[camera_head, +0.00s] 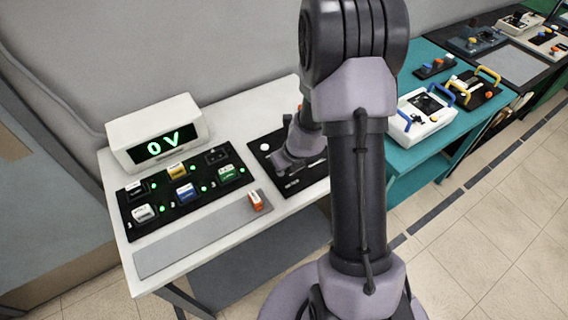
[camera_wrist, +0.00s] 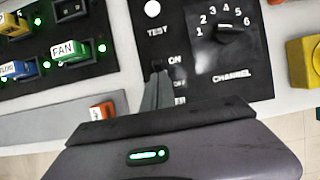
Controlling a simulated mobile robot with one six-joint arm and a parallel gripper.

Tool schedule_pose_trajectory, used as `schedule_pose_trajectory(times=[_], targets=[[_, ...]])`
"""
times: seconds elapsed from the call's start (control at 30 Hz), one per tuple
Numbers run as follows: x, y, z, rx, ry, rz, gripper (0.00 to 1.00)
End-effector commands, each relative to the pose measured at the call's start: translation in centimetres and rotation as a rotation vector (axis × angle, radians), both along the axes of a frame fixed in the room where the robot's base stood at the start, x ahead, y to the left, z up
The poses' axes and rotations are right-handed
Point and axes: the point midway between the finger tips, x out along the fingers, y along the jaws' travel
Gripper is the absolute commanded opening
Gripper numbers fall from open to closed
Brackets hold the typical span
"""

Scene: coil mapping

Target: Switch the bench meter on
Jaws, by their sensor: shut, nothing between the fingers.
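The bench meter (camera_head: 125,135) is a white box at the back left of the pale table. Its dark screen shows "0 V" in lit green. The black control panel (camera_head: 262,148) lies to its right; in the wrist view the panel (camera_wrist: 210,85) carries the words TEST, ON and CHANNEL. My gripper (camera_head: 288,163) is low over this panel. In the wrist view my gripper's shut, empty fingertips (camera_wrist: 158,75) are just left of and below ON. They cover the switch area and part of the lower lettering. I cannot tell the switch's position or whether the fingers touch it.
A black board (camera_head: 190,205) left of the panel holds several labelled coloured blocks beside green lights. An orange block (camera_head: 255,201) sits at the right end of the grey strip (camera_head: 190,238). The channel knob (camera_wrist: 230,35) is right of my fingers. A teal bench (camera_head: 405,160) stands farther right.

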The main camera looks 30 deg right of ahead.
Motion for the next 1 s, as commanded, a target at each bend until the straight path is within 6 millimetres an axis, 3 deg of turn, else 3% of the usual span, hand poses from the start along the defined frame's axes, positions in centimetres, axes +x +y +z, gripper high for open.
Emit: schedule_pose_trajectory(times=[0.83, 1.0], targets=[[0.0, 0.0, 1.8, 0.001, 0.000, -0.002, 0.00], [-0.2, -0.6, 4.7, 0.000, -0.001, 0.000, 0.00]])
